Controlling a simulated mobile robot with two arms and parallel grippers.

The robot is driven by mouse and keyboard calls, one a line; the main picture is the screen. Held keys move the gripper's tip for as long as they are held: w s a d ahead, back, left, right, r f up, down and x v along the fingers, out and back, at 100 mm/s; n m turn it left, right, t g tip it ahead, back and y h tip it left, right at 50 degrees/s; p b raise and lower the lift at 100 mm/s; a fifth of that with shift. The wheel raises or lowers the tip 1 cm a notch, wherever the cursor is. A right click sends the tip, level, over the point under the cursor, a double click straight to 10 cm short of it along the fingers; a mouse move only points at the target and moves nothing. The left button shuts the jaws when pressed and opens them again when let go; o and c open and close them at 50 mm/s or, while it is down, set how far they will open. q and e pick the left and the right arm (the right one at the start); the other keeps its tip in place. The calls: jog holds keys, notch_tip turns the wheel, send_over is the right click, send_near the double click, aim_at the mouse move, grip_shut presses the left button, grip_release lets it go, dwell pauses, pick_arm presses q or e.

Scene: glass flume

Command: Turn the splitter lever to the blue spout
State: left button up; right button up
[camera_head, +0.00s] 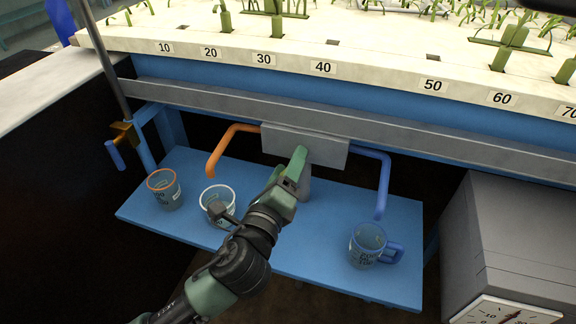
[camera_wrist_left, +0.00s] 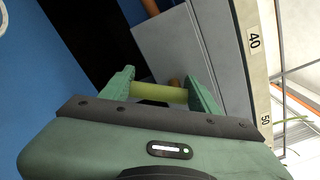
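The grey splitter box (camera_head: 335,148) is fixed below the flume's edge, with an orange spout (camera_head: 225,143) at its left and a blue spout (camera_head: 383,175) at its right. My left gripper (camera_head: 298,168) is in front of the box. In the wrist view, its two green fingers (camera_wrist_left: 160,86) are apart, and a yellow-green bar (camera_wrist_left: 158,93), probably the lever's handle, spans the gap. Whether they clamp it, I cannot tell. The head view does not show the handle clearly behind the gripper. My right gripper is out of view.
A grey cabinet (camera_head: 510,235) with a dial stands at the right. The numbered flume edge (camera_head: 385,78) runs above.

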pick_arm(q)
jog(key=shift+d+f+n+p, duration=0.2)
jog(key=shift+n+p, duration=0.1)
jog(key=shift+n, duration=0.8)
jog(key=shift+s+n, duration=0.1)
jog(key=shift+n, duration=0.3)
jog(key=n, duration=0.3)
jog(key=n+p, duration=0.1)
jog(key=shift+s+d+f+n, duration=0.1)
jog(key=shift+d+f+n, duration=0.2)
jog(key=shift+d, duration=0.05)
jog(key=n, duration=0.2)
jog(key=shift+s+d+n+p, duration=0.1)
jog(key=shift+d+n+p, duration=0.15)
jog(key=shift+n+p, duration=0.1)
jog(key=shift+s+d+f+n+p, duration=0.1)
jog(key=shift+d+n+p, duration=0.15)
jog(key=shift+n, duration=0.65)
jog(key=shift+d+n+p, duration=0.15)
jog(key=shift+n+p, duration=0.15)
jog(key=shift+n, duration=0.55)
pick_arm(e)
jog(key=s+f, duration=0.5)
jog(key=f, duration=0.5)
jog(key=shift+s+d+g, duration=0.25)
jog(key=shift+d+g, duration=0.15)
pick_arm(q)
jog(key=o, duration=1.4)
